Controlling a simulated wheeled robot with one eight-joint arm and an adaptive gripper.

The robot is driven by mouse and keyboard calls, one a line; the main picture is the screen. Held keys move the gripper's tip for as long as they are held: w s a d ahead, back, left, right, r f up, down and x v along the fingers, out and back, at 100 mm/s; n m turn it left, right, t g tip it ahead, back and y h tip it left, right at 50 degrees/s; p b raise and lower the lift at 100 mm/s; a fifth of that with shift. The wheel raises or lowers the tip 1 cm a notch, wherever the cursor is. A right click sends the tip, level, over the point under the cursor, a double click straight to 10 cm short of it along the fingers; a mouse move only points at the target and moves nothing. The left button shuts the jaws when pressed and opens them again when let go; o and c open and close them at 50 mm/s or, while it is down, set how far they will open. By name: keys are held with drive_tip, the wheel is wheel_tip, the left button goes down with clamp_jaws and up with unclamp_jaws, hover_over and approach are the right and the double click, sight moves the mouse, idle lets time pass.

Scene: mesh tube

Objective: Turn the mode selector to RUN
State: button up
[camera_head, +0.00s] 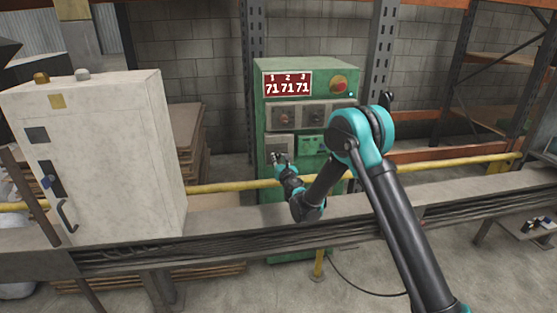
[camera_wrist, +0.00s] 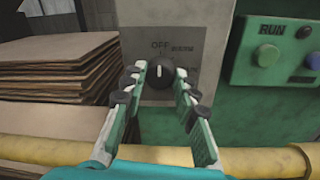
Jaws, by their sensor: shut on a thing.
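The mode selector (camera_wrist: 158,86) is a round black knob on a grey plate, seen in the wrist view. Its white pointer line stands about upright, toward the OFF label above it. A second label at its upper right is too blurred to read. My gripper (camera_wrist: 161,72) has a finger on each side of the knob and is shut on it. In the head view my gripper (camera_head: 279,158) is at the front of the green cabinet (camera_head: 300,66), at its left side, and it hides the knob there.
A green panel (camera_wrist: 274,80) marked RUN, with green and blue buttons, lies right of the knob. A yellow rail (camera_wrist: 270,160) runs below my gripper. Stacked boards (camera_wrist: 60,66) stand at left. A white cabinet (camera_head: 110,160) and a red knob (camera_head: 338,84) show in the head view.

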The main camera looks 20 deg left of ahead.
drive_tip(key=shift+m, duration=0.4)
clamp_jaws()
drive_tip(key=m, duration=0.3)
drive_tip(key=shift+m, duration=0.4)
drive_tip(key=m, duration=0.4)
drive_tip(key=shift+f+m, duration=0.1)
drive_tip(key=shift+m, duration=0.3)
drive_tip(key=m, duration=0.4)
drive_tip(key=shift+m+t, duration=0.3)
drive_tip(key=shift+t, duration=0.1)
drive_tip(key=m, duration=0.4)
drive_tip(key=shift+h, duration=0.3)
drive_tip(key=shift+m, duration=0.4)
drive_tip(key=o, duration=1.1)
unclamp_jaws()
drive_tip(key=shift+c, duration=0.2)
drive_tip(key=v, duration=1.2)
